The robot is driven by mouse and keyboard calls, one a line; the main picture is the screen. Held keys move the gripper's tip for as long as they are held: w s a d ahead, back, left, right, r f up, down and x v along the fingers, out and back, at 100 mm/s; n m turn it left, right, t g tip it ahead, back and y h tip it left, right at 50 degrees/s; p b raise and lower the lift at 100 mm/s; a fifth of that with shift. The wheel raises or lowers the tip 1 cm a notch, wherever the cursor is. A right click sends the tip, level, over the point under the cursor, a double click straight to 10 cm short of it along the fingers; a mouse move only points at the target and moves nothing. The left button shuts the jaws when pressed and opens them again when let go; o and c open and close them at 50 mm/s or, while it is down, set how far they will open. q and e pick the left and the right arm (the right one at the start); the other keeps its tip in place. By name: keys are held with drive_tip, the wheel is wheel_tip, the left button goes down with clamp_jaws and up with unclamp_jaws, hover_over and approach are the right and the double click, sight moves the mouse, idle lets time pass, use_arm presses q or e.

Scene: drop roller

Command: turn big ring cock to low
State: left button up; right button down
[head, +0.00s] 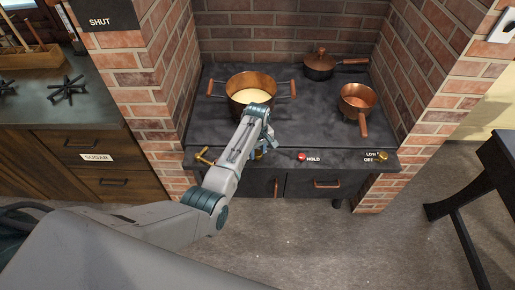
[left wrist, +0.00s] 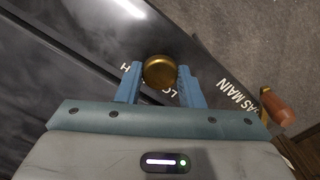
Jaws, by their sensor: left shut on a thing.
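The big ring cock is a round brass knob (left wrist: 160,70) on the dark stove front, in the middle of the left wrist view. My left gripper (left wrist: 158,84) has its blue fingers on both sides of it and is shut on it. Letters beside the knob are partly covered by the fingers; an H and LO show. The knob's pointer is not visible, so its setting cannot be read. In the head view my left gripper (head: 262,146) is at the stove's front edge below the big copper pan (head: 241,98), largely hiding the knob. My right gripper is not in view.
A gas main lever (left wrist: 276,106) with a wooden handle is close to the gripper's right in the left wrist view. A red HOLD button (head: 302,156) and another brass knob (head: 382,156) sit further right. A small copper pan (head: 357,100) and lidded pan (head: 319,67) stand behind.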

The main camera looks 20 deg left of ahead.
sight(257, 153)
use_arm(q)
drive_tip(key=m+p, duration=0.2)
drive_tip(key=m, duration=0.1)
drive_tip(key=shift+r, duration=0.2)
drive_tip(key=shift+f+m+p, duration=0.15)
drive_tip(key=shift+m+p, duration=0.85)
drive_tip(key=shift+m, duration=1.1)
drive_tip(key=o, duration=1)
wheel_tip(257, 153, up, 11)
drive_tip(key=b, duration=0.1)
drive_tip(key=shift+f, duration=0.15)
